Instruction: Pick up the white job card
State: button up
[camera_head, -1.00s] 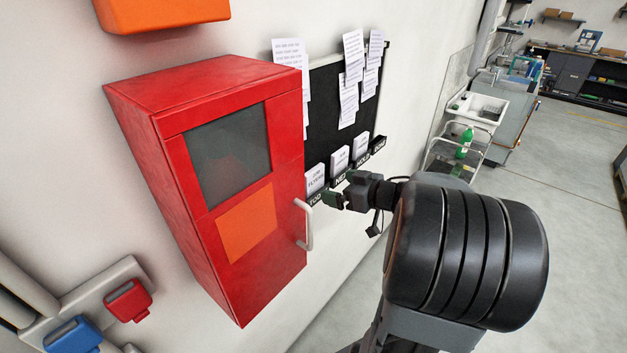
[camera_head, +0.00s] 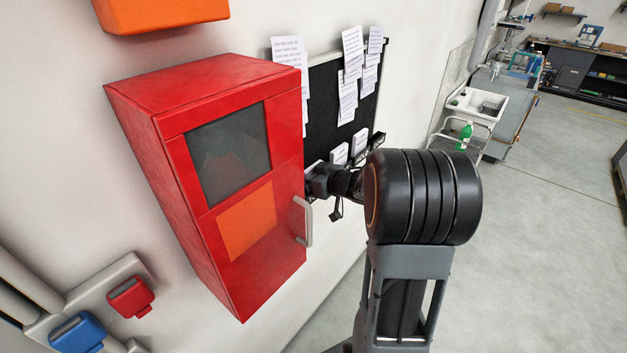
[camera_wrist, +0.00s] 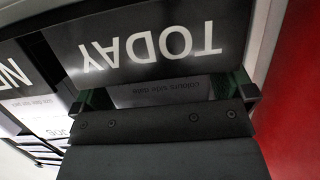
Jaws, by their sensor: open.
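A white job card (camera_wrist: 165,92), in shade with dark printed lines, shows in the wrist view just below the black holder marked TODAY (camera_wrist: 150,45), whose lettering appears upside down. My gripper (camera_wrist: 170,95) is open, with one green-tipped finger near each side of this card. I cannot tell whether the fingers touch it. In the head view my gripper (camera_head: 318,180) is beside the red cabinet's right edge, and its fingertips are hidden there. The TODAY holder and its card are also hidden in that view.
The red cabinet (camera_head: 180,190) with a white handle (camera_head: 303,222) stands close left of my gripper. Other white cards (camera_head: 340,154) sit in neighbouring holders under the black board (camera_head: 325,100). Papers (camera_head: 352,55) hang above. Open floor (camera_head: 550,220) lies to the right.

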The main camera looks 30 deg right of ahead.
jog(key=shift+c, duration=0.2)
jog(key=c, duration=0.8)
